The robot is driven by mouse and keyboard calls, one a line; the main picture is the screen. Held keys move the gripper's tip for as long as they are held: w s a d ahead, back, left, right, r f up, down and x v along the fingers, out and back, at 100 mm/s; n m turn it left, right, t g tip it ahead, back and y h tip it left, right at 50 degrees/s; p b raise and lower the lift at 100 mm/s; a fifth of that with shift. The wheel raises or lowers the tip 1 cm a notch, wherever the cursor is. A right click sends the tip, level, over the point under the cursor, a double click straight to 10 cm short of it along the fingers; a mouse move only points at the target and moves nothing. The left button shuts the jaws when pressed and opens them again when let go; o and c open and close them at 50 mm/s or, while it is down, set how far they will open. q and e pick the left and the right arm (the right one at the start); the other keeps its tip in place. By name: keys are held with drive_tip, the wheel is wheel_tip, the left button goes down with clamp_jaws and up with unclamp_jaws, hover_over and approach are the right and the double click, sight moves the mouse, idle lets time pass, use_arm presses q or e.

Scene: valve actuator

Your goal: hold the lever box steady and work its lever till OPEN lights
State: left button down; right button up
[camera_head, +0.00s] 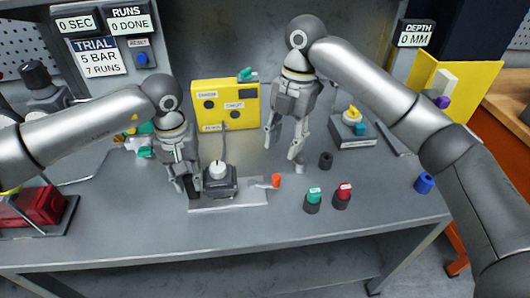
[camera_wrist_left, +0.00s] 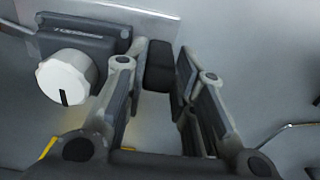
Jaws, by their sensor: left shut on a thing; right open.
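The lever box (camera_head: 220,183) is a dark box with a white round knob on top, standing on a pale plate (camera_head: 235,207) on the bench. A pale lever with an orange tip (camera_head: 276,181) sticks out to its right. My left gripper (camera_head: 188,192) is at the box's left side, shut on a black block there. In the left wrist view, the black block (camera_wrist_left: 160,66) sits between the fingers beside the white knob (camera_wrist_left: 67,78). My right gripper (camera_head: 283,150) is open and empty, pointing down above and behind the orange tip. I cannot make out a lit OPEN lamp.
A yellow panel (camera_head: 212,91) stands behind the box, with a cable running down towards it. A green-topped cylinder (camera_head: 313,201) and a red-topped one (camera_head: 342,196) stand to the right. A small black cylinder (camera_head: 326,160) is near my right gripper. The front bench strip is clear.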

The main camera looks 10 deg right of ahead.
sight(277, 177)
drive_tip(key=f+m, duration=0.1)
drive_tip(key=f, duration=0.2)
drive_tip(key=a+f+m+y, duration=0.1)
drive_tip(key=f, duration=0.3)
drive_tip(key=s+a+f+m+g+y, duration=0.1)
drive_tip(key=f, duration=0.3)
drive_tip(key=shift+f+m, duration=0.2)
drive_tip(key=shift+m, duration=0.1)
drive_tip(key=shift+c, duration=0.4)
drive_tip(key=shift+d, duration=0.1)
clamp_jaws()
